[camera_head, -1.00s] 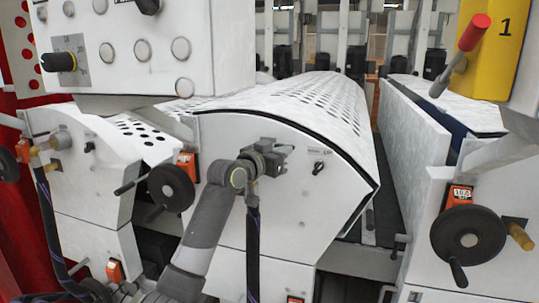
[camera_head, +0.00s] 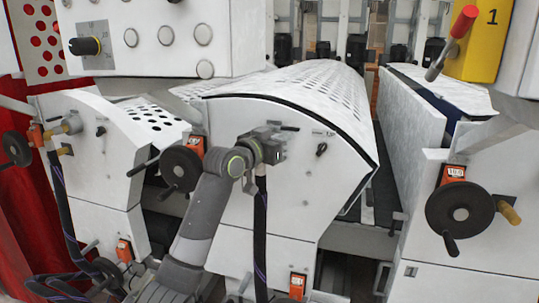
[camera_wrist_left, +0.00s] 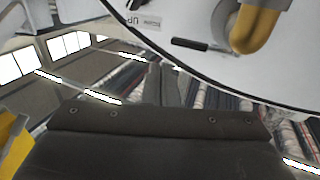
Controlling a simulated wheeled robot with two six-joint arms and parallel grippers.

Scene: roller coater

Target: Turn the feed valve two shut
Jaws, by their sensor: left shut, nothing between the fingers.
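My left gripper (camera_head: 278,146) is shut and empty, up against the front of the middle white coater unit (camera_head: 318,190). In the left wrist view a yellow valve handle (camera_wrist_left: 255,25) stands out from a white panel at the top right, beside a label reading "UP". Dark parts of my gripper fill the lower part of that view. In the head view the gripper and wrist hide this spot; a dark hose (camera_head: 260,235) hangs below it. I cannot read a number on the valve. My right gripper is not in view.
A black handwheel (camera_head: 180,169) stands left of my arm, another (camera_head: 460,209) at the right beside a yellow handle (camera_head: 509,213). A black knob (camera_head: 321,149) is right of the gripper. A control box (camera_head: 165,35) overhangs at the upper left.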

